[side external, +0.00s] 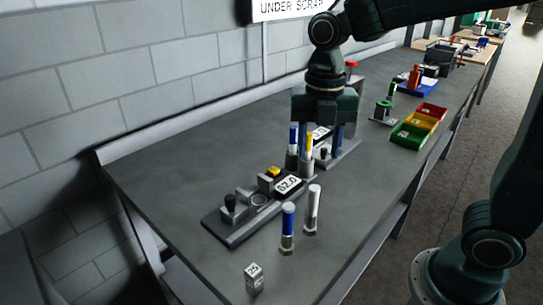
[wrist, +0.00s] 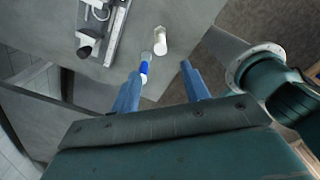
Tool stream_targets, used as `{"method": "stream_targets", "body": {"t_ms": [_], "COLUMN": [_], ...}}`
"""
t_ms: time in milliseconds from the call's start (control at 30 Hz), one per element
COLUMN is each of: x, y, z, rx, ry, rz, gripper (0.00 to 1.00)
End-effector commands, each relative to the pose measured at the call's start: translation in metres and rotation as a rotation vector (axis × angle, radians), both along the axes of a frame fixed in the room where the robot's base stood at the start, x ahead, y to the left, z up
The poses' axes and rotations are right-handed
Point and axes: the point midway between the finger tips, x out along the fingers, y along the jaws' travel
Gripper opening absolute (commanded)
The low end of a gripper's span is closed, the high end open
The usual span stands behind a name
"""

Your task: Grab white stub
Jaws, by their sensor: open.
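My gripper (side external: 320,138) is open and empty, pointing down above the bench farther back than the white stub. In the wrist view the white stub (wrist: 161,40) lies ahead of the gap between my fingertips (wrist: 160,72). The blue stub (wrist: 145,68) shows beside my left finger there. Neither stub is held.
Another blue stub (side external: 293,140) and a yellow stub (side external: 309,143) stand near my fingers. A labelled cube (side external: 254,277) sits at the front.

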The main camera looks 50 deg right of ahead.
Motion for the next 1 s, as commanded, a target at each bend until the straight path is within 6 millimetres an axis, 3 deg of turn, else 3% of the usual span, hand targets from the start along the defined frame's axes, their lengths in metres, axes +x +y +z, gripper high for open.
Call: {"method": "stream_targets", "body": {"t_ms": [333,800,1000], "x": [0.000,0.000,0.000], "y": [0.000,0.000,0.000], "z": [-0.009,-0.073,-0.086], "rx": [-0.001,0.000,0.000], "ry": [0.002,0.004,0.000], "rz": [0.004,0.003,0.003], "gripper": [0.46,0.46,0.46]}}
